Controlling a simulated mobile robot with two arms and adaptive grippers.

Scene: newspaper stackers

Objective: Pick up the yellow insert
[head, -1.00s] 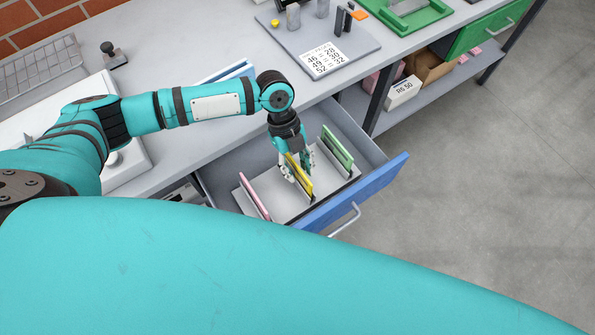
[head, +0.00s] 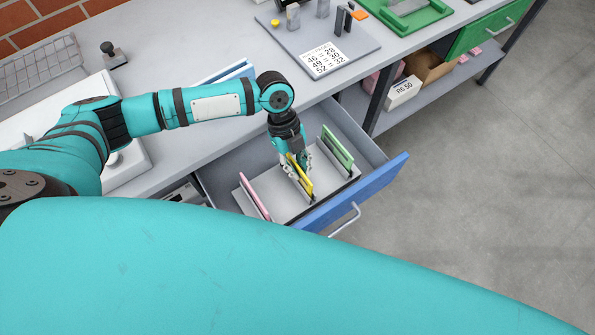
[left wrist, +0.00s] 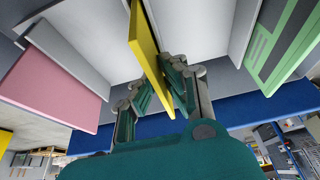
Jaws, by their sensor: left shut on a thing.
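The yellow insert (head: 306,185) stands on edge in the open blue-fronted drawer, between a pink insert (head: 254,198) and a green insert (head: 337,150). My left gripper (head: 299,172) reaches down into the drawer and is shut on the yellow insert. In the left wrist view the yellow insert (left wrist: 143,45) runs between the fingers of my left gripper (left wrist: 155,95). The pink insert (left wrist: 55,75) and the green insert (left wrist: 285,45) show apart from the fingers on either side. The insert's lower edge is partly hidden. My right gripper is not in view.
The drawer's blue front (head: 352,195) with its handle (head: 345,220) borders the inserts. A grey board with a number card (head: 322,59) lies on the bench above. A box marked RS 50 (head: 402,93) sits on a shelf to the right. Clear floor lies at the right.

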